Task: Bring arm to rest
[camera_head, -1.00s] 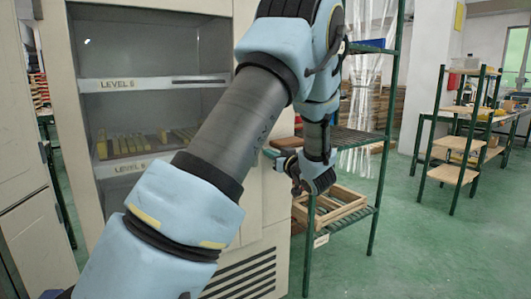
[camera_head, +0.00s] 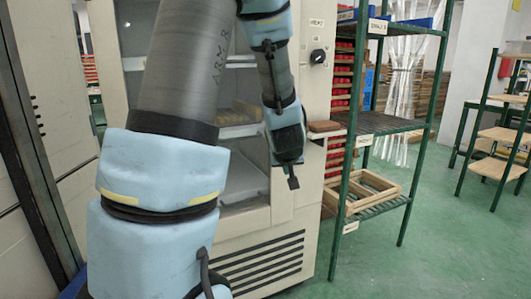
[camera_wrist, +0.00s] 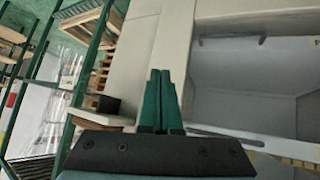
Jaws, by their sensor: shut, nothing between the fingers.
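My arm stands folded in front of the cabinet in the head view, with its upper links rising out of the top of the picture. My gripper (camera_head: 292,182) hangs downward in front of the cabinet's right side. In the wrist view its two green fingers (camera_wrist: 161,100) lie close together with nothing between them. The fingers point toward the pale cabinet front, beside the open compartment. Part of the cabinet is hidden behind my arm.
The cream cabinet (camera_head: 312,225) has an open shelved bay. A green rack (camera_head: 343,190) stands close on its right, with wooden trays (camera_head: 372,192) on its low shelf. A second rack (camera_head: 500,135) is at far right. The green floor (camera_head: 440,250) at lower right is clear.

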